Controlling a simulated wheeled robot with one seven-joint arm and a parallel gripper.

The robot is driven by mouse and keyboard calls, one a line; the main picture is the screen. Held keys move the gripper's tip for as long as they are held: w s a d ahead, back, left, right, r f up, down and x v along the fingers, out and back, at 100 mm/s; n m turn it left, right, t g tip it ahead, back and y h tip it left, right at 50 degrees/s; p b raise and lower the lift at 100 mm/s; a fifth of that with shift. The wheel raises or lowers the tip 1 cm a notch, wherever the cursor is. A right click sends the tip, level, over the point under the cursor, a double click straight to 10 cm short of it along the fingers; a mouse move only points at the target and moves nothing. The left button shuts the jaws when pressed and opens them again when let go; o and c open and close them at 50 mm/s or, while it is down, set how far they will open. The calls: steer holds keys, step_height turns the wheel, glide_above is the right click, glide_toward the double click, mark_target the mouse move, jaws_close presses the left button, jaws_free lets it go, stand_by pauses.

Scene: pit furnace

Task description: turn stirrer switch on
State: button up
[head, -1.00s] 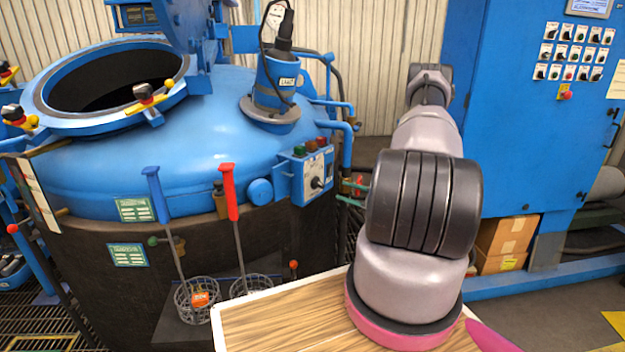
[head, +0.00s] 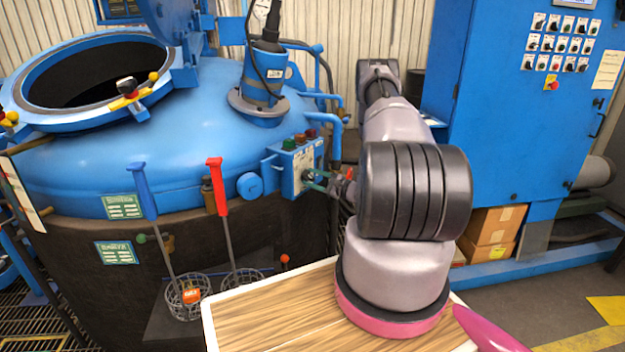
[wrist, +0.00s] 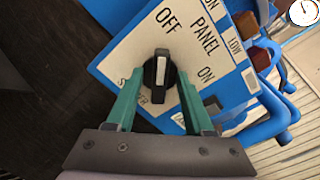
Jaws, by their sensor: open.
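The stirrer switch is a black rotary knob with a white stripe (wrist: 161,70) on a white panel plate marked OFF, ON and PANEL; the word STIRRER is partly covered. Its stripe points up in the wrist view, towards OFF. In the head view the plate is on the front of a small blue control box (head: 292,178) on the furnace's side. My gripper (wrist: 159,84) is open, with one green finger on each side of the knob. I cannot tell whether the fingers touch it. In the head view my gripper (head: 316,181) is right at the box face.
Coloured buttons (head: 300,139) sit on top of the box, with blue pipes (head: 335,135) close to its right. Red-handled (head: 216,185) and blue-handled (head: 143,190) baskets stand at left. A wooden tabletop (head: 270,318) lies below my arm. A blue cabinet (head: 500,130) stands right.

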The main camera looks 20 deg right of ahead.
jaws_close()
steer(key=shift+m, duration=0.3)
steer(key=m, duration=0.3)
steer(key=shift+d+m, duration=0.1)
steer(key=shift+m, duration=0.2)
steer(key=m, duration=0.4)
steer(key=shift+m, duration=0.3)
steer(key=m, duration=0.4)
steer(key=shift+d+m, duration=0.1)
steer(key=shift+m, duration=2.4)
